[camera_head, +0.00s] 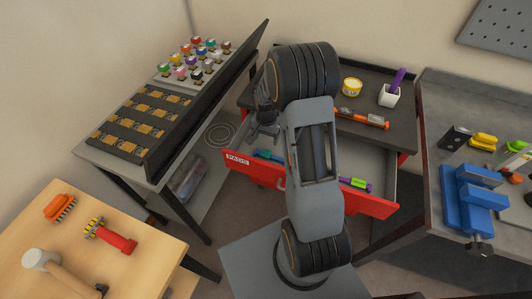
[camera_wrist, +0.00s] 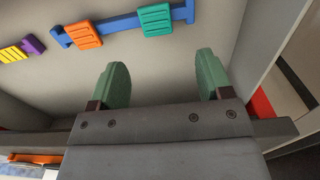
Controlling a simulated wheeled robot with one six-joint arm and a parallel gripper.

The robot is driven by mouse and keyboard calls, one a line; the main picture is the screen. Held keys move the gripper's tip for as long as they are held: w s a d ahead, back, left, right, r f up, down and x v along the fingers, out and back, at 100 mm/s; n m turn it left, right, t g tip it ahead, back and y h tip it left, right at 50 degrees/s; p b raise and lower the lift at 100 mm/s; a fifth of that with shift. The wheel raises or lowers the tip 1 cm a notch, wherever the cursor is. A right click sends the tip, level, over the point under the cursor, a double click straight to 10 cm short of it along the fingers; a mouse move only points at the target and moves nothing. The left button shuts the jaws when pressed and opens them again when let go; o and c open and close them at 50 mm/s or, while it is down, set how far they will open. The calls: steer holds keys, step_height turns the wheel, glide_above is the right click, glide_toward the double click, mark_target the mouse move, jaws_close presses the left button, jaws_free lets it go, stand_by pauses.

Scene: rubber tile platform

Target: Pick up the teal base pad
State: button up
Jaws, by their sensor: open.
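The teal pad (camera_wrist: 155,20) shows at the top of the wrist view, attached to a blue bar (camera_wrist: 118,26) beside an orange pad (camera_wrist: 83,35). They lie on the pale floor of the open red drawer labelled PADS (camera_head: 238,160). In the head view, a blue and teal piece (camera_head: 264,154) shows in the drawer, partly hidden by my arm. My gripper (camera_wrist: 162,78) is open, with its two green fingertips apart and nothing between them. In the head view my gripper (camera_head: 264,134) hangs over the left part of the drawer. The teal pad lies beyond the fingertips, apart from them.
A yellow and purple piece (camera_wrist: 22,49) lies left of the bar. A green and purple piece (camera_head: 355,184) lies at the drawer's right. The drawer walls surround my gripper. An orange tool (camera_head: 361,118) rests on the cabinet top. A blue vise (camera_head: 472,195) stands on the right bench.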

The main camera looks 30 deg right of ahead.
mark_target(267, 150)
steer(key=shift+d+f+p, duration=0.15)
steer(key=shift+f, duration=1.7)
steer(key=shift+d+f+p, duration=0.1)
steer(key=shift+f+p, duration=0.05)
steer(key=shift+f, duration=1.65)
steer(key=shift+c, duration=0.4)
steer(key=c, duration=0.8)
steer(key=shift+r, duration=0.1)
